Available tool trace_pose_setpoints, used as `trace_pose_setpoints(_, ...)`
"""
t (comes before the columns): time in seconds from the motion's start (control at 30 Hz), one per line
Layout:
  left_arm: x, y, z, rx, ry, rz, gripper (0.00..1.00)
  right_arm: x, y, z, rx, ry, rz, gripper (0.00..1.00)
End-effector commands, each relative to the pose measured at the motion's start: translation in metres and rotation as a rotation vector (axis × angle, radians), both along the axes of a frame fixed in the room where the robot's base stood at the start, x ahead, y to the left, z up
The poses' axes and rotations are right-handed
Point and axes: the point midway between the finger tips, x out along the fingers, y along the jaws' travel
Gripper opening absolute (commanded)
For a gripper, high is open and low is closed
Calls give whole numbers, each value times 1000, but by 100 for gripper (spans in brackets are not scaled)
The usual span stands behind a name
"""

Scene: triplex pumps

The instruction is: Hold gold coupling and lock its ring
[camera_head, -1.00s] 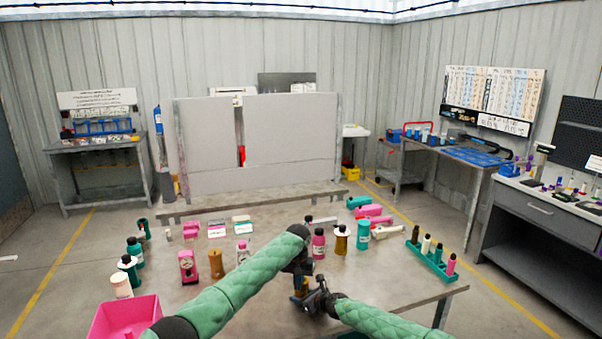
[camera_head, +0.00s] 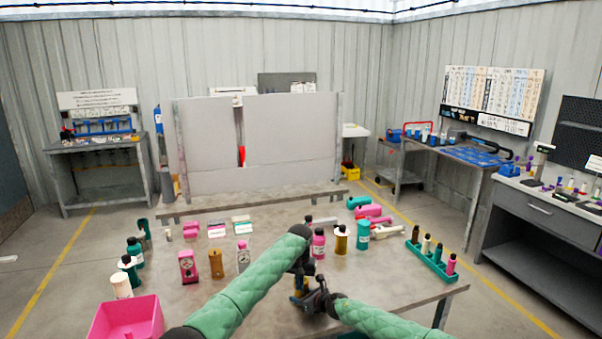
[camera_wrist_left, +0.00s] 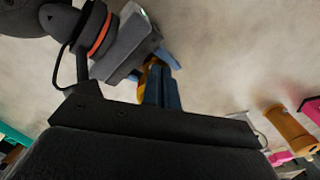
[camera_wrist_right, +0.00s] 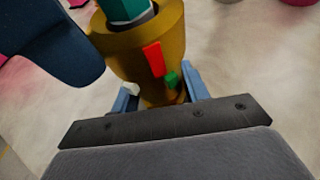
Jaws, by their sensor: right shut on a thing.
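The gold coupling (camera_wrist_right: 150,50) stands close in the right wrist view, with a red mark and a green mark on its side. A teal part (camera_wrist_right: 125,10) sits in its top opening. My right gripper (camera_wrist_right: 165,95) is shut on the coupling's lower body, with blue fingers on both sides. In the left wrist view, my left gripper (camera_wrist_left: 160,92) has its fingers close together beside the coupling's gold edge (camera_wrist_left: 149,75), most of which is hidden. Whether they grip it I cannot tell. In the head view, both grippers meet low over the table, and the arms largely cover the coupling.
The table (camera_head: 390,280) holds bottles and pink and teal parts behind my arms. A pink bin (camera_head: 125,318) stands at the front left. A teal rack (camera_head: 432,262) with several bottles stands at the right. The table's front right is clear.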

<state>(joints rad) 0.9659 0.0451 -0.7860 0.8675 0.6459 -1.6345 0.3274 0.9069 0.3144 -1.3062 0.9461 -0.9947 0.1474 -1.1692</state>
Motion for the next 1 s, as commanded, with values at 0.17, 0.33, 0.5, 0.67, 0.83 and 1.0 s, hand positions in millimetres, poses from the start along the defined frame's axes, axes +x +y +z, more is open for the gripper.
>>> trace_pose_setpoints(0.17, 1, -1, 1, 0, -2, -1, 0, -1, 2, 0, 0, 0, 3, 12)
trace_pose_setpoints(0.33, 1, -1, 1, -1, -3, -1, 0, -1, 2, 0, 0, 0, 3, 12)
trace_pose_setpoints(0.5, -3, 0, 1, 0, -2, -1, 0, -1, 1, 0, 1, 1, 2, 12)
trace_pose_setpoints(0.67, -7, 1, 1, 0, -3, -2, 0, 0, 1, 0, 0, 0, 1, 12)
trace_pose_setpoints(0.83, -7, 1, 10, 0, -2, -1, 0, 0, 0, 0, 0, 0, 0, 12)
trace_pose_setpoints(1.0, -7, 1, 27, 0, -2, -1, 0, 0, 0, 0, 0, 0, 0, 12)
